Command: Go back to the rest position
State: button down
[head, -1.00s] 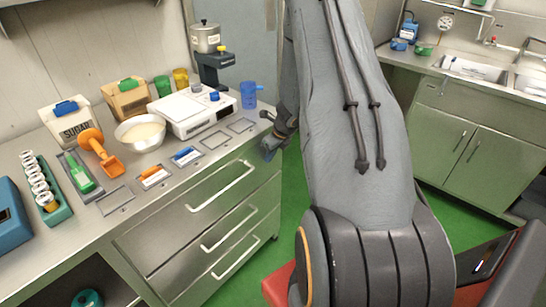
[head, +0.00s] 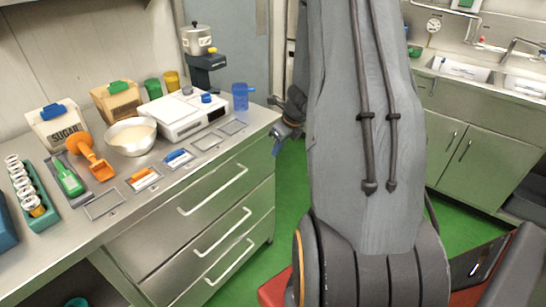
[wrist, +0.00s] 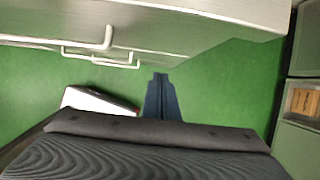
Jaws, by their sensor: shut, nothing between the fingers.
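My gripper (head: 277,149) hangs just off the right end of the steel counter (head: 262,116), partly hidden behind my large grey arm. In the wrist view, its dark blue-grey fingers (wrist: 160,82) are together with nothing between them, over the green floor. The arm is folded up in front of the head camera and hides the middle of that view.
The counter holds a blue cup (head: 240,97), white scale (head: 185,117), bowl (head: 131,140), sugar box (head: 57,128) and orange scoop (head: 94,160). Drawer handles (head: 213,190) stick out below. A sink counter (head: 465,140) stands at right. Green floor (head: 290,200) shows between the counters.

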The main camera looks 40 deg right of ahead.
jog(key=shift+v, duration=0.8)
jog(key=s+a+r+n+g, duration=0.1)
jog(key=s+a+r+n, duration=0.15)
jog(key=a+n, duration=0.6)
jog(key=s+a+r+n+g, duration=0.15)
jog(key=a+r+n, duration=0.25)
jog(key=a+n, duration=0.4)
jog(key=s+a+r+n, duration=0.2)
jog(key=s+a+n, duration=0.4)
jog(key=n, duration=0.2)
jog(key=s+a+r+n+h, duration=0.1)
jog(key=s+a+r+n, duration=0.1)
jog(key=s+a+n, duration=0.3)
jog(key=s+n, duration=0.1)
jog(key=n, duration=0.2)
jog(key=shift+s+a+r+n, duration=0.3)
jog(key=shift+s+a+n, duration=0.05)
jog(key=shift+a, duration=0.05)
jog(key=shift+g, duration=0.25)
